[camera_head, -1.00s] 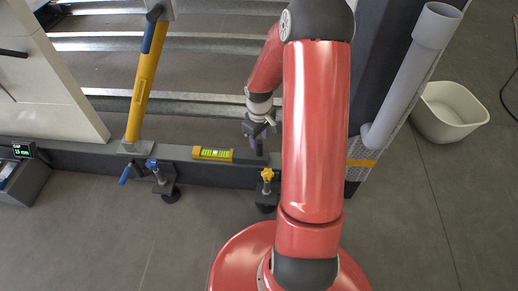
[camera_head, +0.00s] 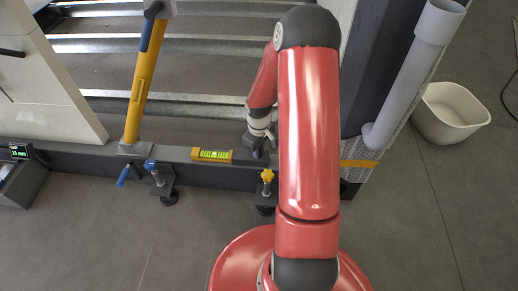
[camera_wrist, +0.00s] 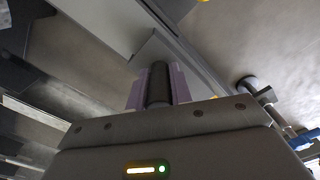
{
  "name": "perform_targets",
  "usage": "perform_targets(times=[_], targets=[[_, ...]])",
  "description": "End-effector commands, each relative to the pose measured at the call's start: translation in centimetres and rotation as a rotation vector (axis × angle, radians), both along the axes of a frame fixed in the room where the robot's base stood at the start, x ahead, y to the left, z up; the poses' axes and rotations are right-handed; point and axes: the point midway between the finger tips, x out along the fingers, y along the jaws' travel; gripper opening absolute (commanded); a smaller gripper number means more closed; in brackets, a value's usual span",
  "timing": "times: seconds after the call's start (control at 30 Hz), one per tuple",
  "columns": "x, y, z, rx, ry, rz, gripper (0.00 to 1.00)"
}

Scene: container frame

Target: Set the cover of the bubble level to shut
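The yellow bubble level (camera_head: 212,155) with its bright green vial lies on the grey beam in the head view, its vial uncovered. My gripper (camera_head: 258,153) is at the beam just right of the level, pointing down. In the wrist view its purple fingers (camera_wrist: 158,92) stand on both sides of a dark upright cylinder (camera_wrist: 158,84), with no clear gap showing. Whether they are clamped on it cannot be told. This cylinder looks like the dark post beside the level, perhaps part of the cover. The rest of the cover is hard to make out.
A yellow clamp knob (camera_head: 267,175) stands in front of the beam below my gripper. A yellow brace (camera_head: 136,92) and a blue-handled clamp (camera_head: 157,177) stand to the left. A grey pipe (camera_head: 408,85) and a white bin (camera_head: 449,112) are at the right.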

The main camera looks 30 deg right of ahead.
Motion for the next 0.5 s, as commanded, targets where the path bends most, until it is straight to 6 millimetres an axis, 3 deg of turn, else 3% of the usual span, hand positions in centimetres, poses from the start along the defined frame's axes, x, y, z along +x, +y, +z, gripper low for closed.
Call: perform_targets(times=[0.33, 0.5], targets=[[0.3, 0.5, 0.0, 0.000, 0.000, 0.002, 0.00], [2.5, 3.8, -0.2, -0.001, 0.001, 0.009, 0.00]])
